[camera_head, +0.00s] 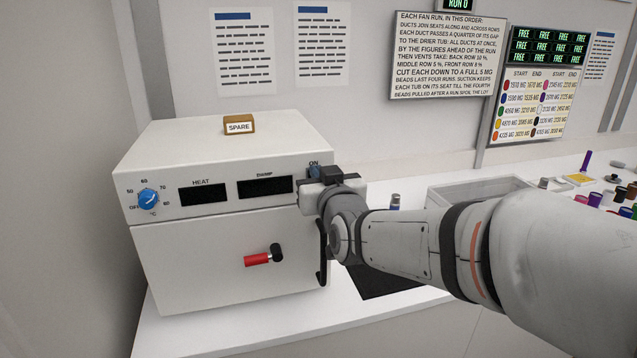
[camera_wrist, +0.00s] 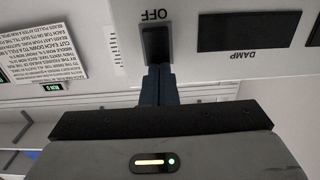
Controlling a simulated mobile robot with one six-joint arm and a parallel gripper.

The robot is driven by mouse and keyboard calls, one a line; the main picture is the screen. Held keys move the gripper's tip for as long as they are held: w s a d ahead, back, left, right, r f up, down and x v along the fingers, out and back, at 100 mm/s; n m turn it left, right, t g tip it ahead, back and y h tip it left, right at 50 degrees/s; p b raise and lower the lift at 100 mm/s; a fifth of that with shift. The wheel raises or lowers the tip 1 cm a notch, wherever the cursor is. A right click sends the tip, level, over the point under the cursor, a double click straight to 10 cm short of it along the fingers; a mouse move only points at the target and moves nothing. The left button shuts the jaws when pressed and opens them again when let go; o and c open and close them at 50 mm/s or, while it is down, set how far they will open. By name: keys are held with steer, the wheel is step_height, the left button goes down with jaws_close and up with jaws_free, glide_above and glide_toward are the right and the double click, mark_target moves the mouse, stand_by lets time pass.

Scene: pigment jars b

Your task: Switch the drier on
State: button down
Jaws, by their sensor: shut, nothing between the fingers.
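The drier (camera_head: 190,255) is a white box at the left, with a blue knob (camera_head: 148,200) and two dark displays marked HEAT (camera_head: 203,194) and DAMP (camera_head: 265,186). An ON label shows at the right of its front panel. In the wrist view, a black rocker switch (camera_wrist: 155,42) sits by an OFF label. My gripper (camera_head: 316,172) is at that switch; its blue fingers (camera_wrist: 158,70) are shut, empty, with their tips at or very close to the switch's lower part in the picture. Contact is not certain. My gripper hides the switch in the head view.
A red-ended handle (camera_head: 260,258) sticks out from the drier's front. A SPARE tag (camera_head: 239,125) stands on top. A dark mat (camera_head: 385,283) lies beneath my arm.

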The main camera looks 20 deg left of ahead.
steer(key=b+v, duration=0.3)
steer(key=v, duration=0.9)
stand_by(0.4)
steer(key=shift+f, duration=0.1)
steer(key=d+f+m+g+h, duration=0.2)
steer(key=d+f+g+h, duration=0.3)
steer(key=d+f, duration=0.75)
steer(key=s+d+f+m+g+h, duration=0.4)
steer(key=s+d+f+g, duration=0.3)
steer(key=s+d+f, duration=0.3)
steer(key=s+d, duration=0.2)
steer(key=d, duration=0.1)
steer(key=shift+s+d+g, duration=0.25)
steer(key=shift+d+g, duration=0.1)
steer(key=shift+g, duration=0.05)
